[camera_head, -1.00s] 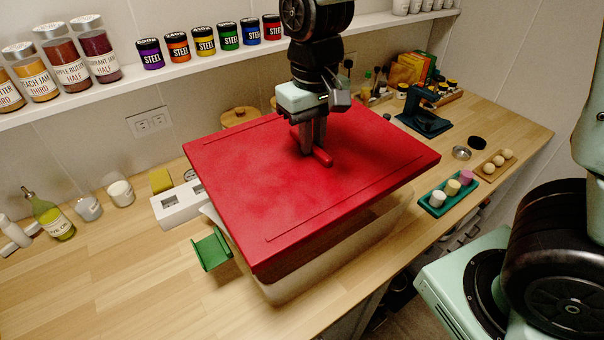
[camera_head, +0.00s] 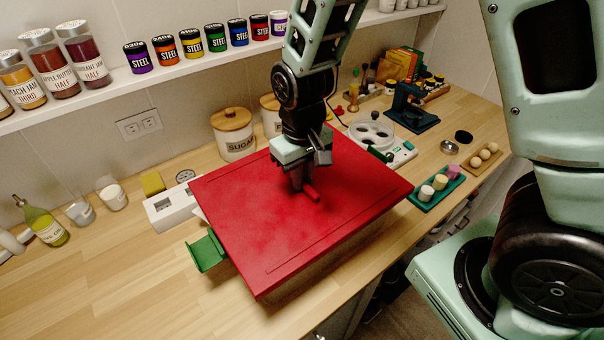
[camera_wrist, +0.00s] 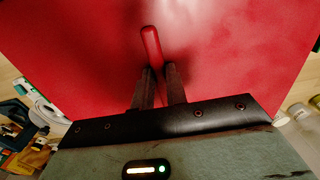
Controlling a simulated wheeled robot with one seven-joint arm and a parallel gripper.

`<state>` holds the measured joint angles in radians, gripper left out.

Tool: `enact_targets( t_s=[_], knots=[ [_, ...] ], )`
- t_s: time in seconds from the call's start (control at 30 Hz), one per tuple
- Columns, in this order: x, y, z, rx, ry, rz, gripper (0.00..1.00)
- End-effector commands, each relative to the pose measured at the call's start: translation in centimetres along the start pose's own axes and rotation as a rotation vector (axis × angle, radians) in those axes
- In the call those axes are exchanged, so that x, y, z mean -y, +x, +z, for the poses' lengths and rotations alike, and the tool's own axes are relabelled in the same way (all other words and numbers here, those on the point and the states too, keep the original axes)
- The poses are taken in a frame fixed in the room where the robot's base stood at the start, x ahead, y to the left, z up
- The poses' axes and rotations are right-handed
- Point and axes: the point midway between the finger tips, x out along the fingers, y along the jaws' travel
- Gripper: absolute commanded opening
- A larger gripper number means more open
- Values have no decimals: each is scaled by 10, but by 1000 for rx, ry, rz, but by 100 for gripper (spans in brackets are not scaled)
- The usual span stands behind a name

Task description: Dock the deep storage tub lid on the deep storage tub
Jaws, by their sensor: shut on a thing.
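The deep storage tub lid (camera_head: 265,235) is a wide red slab with a raised red bar handle on top. My gripper (camera_head: 302,186) is shut on that handle from above. In the wrist view, both fingers (camera_wrist: 159,75) pinch the near end of the handle (camera_wrist: 151,45), and the lid (camera_wrist: 235,50) fills most of the picture. I cannot tell whether the lid touches the rim.
The counter's left front is clear.

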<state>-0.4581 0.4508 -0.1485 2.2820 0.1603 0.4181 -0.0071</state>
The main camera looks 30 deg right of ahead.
Motion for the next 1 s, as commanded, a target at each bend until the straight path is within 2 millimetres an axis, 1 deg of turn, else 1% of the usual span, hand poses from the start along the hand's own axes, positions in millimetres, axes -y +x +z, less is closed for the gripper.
enact_targets(
  t_s=[0.1, 0.13, 0.17, 0.2, 0.47, 0.63, 0.77, 1.0],
  knots=[
    [0, 4, 0, 0, 0, 0, 0],
    [0, 3, 0, 0, 0, 0, 22],
    [0, 3, 0, 0, 0, 0, 31],
    [0, 3, 0, 0, 0, 0, 36],
    [0, 2, 0, 0, 0, 0, 36],
    [0, -10, -1, -5, 0, -1, 36],
    [1, -32, -2, -8, -2, -2, 36],
    [0, -83, -1, -6, 0, -2, 36]
  ],
)
